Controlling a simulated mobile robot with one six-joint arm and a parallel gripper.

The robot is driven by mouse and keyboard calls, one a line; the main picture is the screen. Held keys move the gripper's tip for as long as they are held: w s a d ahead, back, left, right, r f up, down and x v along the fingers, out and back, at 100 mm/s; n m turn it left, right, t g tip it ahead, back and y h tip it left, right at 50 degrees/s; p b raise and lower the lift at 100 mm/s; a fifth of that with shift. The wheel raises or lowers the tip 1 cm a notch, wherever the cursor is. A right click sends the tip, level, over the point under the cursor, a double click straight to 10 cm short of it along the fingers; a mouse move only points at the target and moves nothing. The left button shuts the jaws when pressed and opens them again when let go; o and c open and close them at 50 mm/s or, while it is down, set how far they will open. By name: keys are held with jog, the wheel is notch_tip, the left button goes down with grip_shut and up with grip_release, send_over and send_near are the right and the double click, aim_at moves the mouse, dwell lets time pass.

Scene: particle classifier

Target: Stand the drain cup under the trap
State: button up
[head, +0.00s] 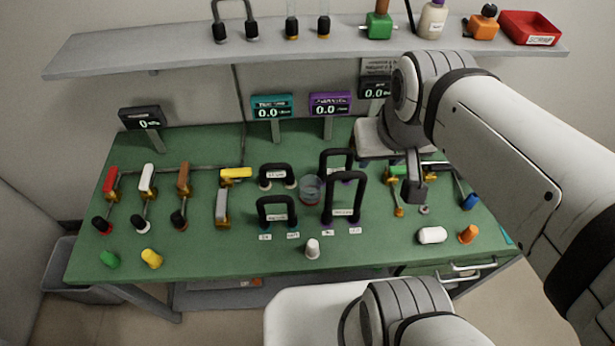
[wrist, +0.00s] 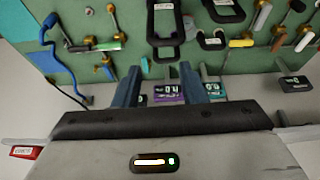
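A clear, open-topped cup with a reddish tint (head: 311,189) stands on the green bench among several black loop-shaped pieces; it looks like the drain cup. I cannot tell which part is the trap; black loops stand left of the cup (head: 277,200) and right of it (head: 358,180). My gripper (head: 413,192) hangs over the right part of the bench, right of the cup and apart from it. In the wrist view my gripper's two blue-grey fingers (wrist: 161,85) are spread with nothing between them. Black loops (wrist: 152,33) show beyond them.
Coloured-handle valves (head: 147,180) line the left. A white cylinder (head: 432,235) and an orange plug (head: 468,234) lie front right; a white plug (head: 313,248) stands front centre. Digital displays (head: 272,106) stand behind. A shelf (head: 300,45) overhangs the back.

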jog(key=shift+o, duration=0.7)
jog(key=shift+w+f, duration=0.15)
jog(key=shift+w, duration=0.05)
jog(key=o, duration=0.8)
jog(key=w+a+f+m+g+b, duration=0.1)
jog(key=w+a+f+b, duration=0.1)
jog(key=w+f+b, duration=0.2)
jog(key=w+a+f+m+g+b, duration=0.1)
jog(key=w+a+f+b, duration=0.2)
jog(key=w+f, duration=0.5)
jog(key=shift+w+f+b, duration=0.3)
jog(key=shift+f+b, duration=0.5)
jog(key=shift+f, duration=0.05)
jog(key=m+g+b, duration=0.2)
jog(key=m+b, duration=0.1)
jog(key=b, duration=0.3)
send_over(311, 190)
jog(key=s, duration=0.2)
jog(key=f, duration=1.1)
jog(key=a+f, duration=0.1)
jog(key=f, duration=0.5)
jog(key=shift+s+f, duration=0.15)
jog(key=shift+f, duration=0.15)
jog(key=shift+d+f+p, duration=0.15)
jog(key=shift+f+p, duration=0.25)
jog(key=shift+f, duration=1.4)
jog(key=shift+d+f+p, duration=0.15)
jog(key=shift+f+p, duration=0.25)
jog(key=shift+f, duration=1.35)
